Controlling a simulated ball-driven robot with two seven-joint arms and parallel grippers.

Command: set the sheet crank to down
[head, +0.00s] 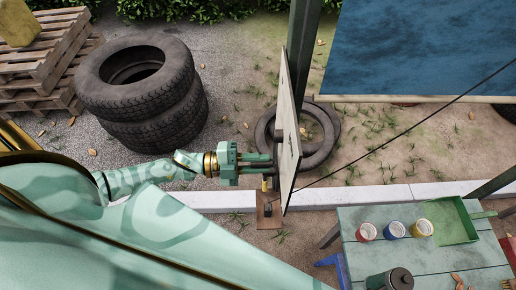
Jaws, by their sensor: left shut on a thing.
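My left gripper (263,161) reaches in from the left to the near face of an upright pale panel (290,130), which I see almost edge-on. Its fingers are shut on the sheet crank, whose gripped part is mostly hidden between the fingers and the panel. A small yellow piece (264,185) shows just below the fingers, above a brown plate (268,222) with a dark part on it. The blue sheet (425,45) hangs at the upper right with a pale bar along its bottom edge. My right gripper is not in view.
A dark post (303,40) stands behind the panel. A thin dark line (400,138) slants from the panel to the right. Stacked tyres (150,95) and pallets (45,60) stand at left. A green table (430,255) holds paint cans, a green tray (448,220) and a dark pot (390,279).

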